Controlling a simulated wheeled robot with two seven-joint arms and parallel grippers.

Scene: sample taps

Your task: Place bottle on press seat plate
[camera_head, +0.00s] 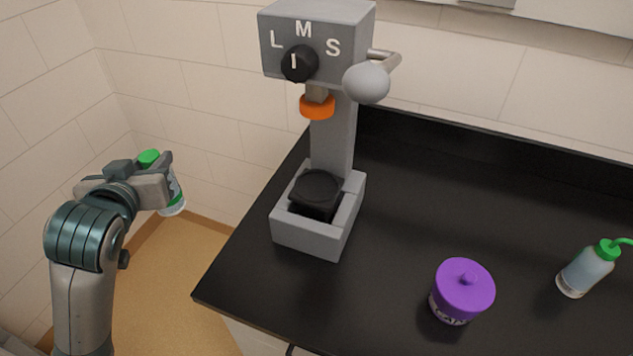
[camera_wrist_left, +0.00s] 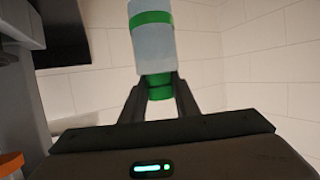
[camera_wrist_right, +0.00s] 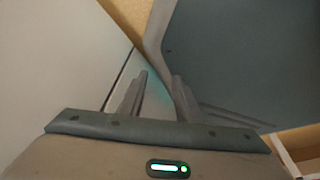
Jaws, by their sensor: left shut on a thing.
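A clear bottle with a green cap (camera_head: 174,197) is held in my left gripper (camera_head: 165,180), off the left side of the counter and above the floor. In the left wrist view the bottle (camera_wrist_left: 153,45) shows a green band, and the gripper's fingers (camera_wrist_left: 159,88) are shut around its green neck. The grey press stands on the counter to the right of this gripper.
The press head (camera_head: 330,40) has a dial marked L, M, S and a round-ended lever (camera_head: 367,83). A purple-lidded jar (camera_head: 464,288) and a green-topped wash bottle (camera_head: 586,270) stand on the black counter (camera_head: 420,200). Floor lies left of the counter.

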